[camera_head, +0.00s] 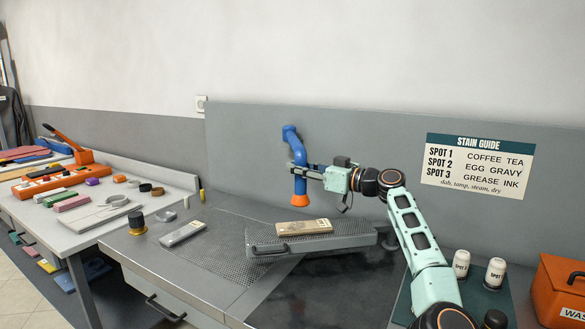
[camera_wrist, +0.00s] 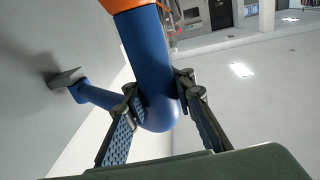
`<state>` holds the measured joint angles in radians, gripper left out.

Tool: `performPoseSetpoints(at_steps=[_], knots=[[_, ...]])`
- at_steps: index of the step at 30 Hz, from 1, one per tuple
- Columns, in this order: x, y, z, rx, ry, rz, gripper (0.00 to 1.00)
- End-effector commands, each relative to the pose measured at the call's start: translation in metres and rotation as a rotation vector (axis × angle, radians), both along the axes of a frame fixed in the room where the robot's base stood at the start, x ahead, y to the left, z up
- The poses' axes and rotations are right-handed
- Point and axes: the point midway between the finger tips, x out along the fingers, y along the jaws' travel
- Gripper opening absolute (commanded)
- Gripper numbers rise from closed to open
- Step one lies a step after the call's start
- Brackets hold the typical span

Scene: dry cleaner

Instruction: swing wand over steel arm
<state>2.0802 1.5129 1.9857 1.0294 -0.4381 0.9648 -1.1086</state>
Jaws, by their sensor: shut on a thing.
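The wand is a jointed blue pipe (camera_head: 298,153) fixed to the grey back panel, with an orange nozzle (camera_head: 300,200) pointing down. My gripper (camera_head: 297,170) is shut on the blue pipe above the nozzle. In the wrist view the pipe (camera_wrist: 150,65) passes between the two finger pads, and the orange nozzle (camera_wrist: 122,4) is cut off at the top edge. The steel arm (camera_head: 340,243) is a narrow grey perforated board above the worktop. In the head view the nozzle appears above and behind its middle; the exact overlap is hard to tell.
A tan block (camera_head: 304,228) lies on the steel arm. White bottles (camera_head: 461,264) stand at right, beside an orange box (camera_head: 560,288). The space around the nozzle looks clear.

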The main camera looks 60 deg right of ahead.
Motion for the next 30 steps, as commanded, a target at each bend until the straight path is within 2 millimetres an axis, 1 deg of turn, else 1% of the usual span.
performPoseSetpoints(at_steps=[1, 10, 11, 16, 26, 29, 30], knots=[[-0.001, 0.005, -0.011, 0.006, 0.019, 0.021, 0.0], [-0.002, 0.005, -0.012, 0.007, 0.021, 0.02, 0.0], [-0.002, 0.005, -0.012, 0.007, 0.021, 0.02, 0.23], [-0.002, 0.005, -0.01, 0.006, 0.018, 0.019, 0.41], [-0.004, 0.004, -0.006, 0.004, 0.014, 0.017, 0.42], [-0.013, 0.005, -0.006, 0.004, 0.013, 0.015, 0.42], [-0.02, 0.005, -0.005, 0.004, 0.013, 0.013, 0.42]])
